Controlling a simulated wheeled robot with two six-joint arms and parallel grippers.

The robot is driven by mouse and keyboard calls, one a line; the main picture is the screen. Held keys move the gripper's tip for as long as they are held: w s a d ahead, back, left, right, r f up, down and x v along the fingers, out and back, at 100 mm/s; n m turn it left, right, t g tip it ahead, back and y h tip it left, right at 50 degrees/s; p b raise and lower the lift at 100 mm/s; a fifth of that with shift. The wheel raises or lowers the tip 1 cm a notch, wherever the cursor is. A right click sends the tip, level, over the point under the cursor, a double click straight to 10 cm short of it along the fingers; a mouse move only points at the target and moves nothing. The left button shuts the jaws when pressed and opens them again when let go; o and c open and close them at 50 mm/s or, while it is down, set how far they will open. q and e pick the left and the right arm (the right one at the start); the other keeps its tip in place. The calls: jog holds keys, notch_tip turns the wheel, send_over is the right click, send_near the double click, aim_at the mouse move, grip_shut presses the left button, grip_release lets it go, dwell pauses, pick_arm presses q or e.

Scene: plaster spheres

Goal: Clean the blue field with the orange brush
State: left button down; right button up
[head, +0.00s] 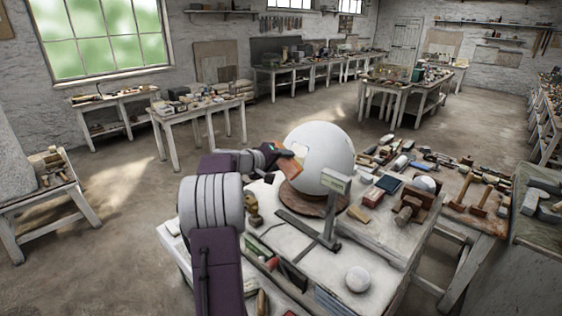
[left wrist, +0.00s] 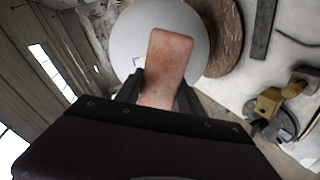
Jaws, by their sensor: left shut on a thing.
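My left gripper (head: 277,153) is shut on the orange brush (head: 290,171), at the left side of the large white plaster sphere (head: 331,158). In the left wrist view the brush (left wrist: 170,62) is a flat reddish-orange block between the fingers, in front of the sphere (left wrist: 127,40). I cannot tell whether it touches the sphere. A pale cream patch shows on the sphere beside the gripper. A small bluish edge shows by the brush in the left wrist view; the blue field is otherwise not clearly visible, perhaps hidden by the brush. My right gripper is not in view.
The sphere rests on a round brown turntable (head: 314,204) on the white worktable. A grey-green upright stand (head: 333,205) stands close in front of it. A small white ball (head: 358,279) lies near the front. Tools crowd the right side (head: 479,197).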

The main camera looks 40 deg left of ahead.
pick_arm(q)
jog(key=p+x, duration=0.1)
jog(key=x, duration=0.2)
jog(key=shift+w+d+r, duration=0.1)
jog(key=shift+w+d, duration=0.05)
jog(key=shift+d, duration=0.05)
jog(key=shift+w, duration=0.1)
jog(key=shift+a, duration=0.15)
jog(key=shift+f+b, duration=0.35)
jog(key=shift+w, duration=0.45)
jog(key=shift+w+f, duration=0.1)
jog(key=shift+w, duration=0.05)
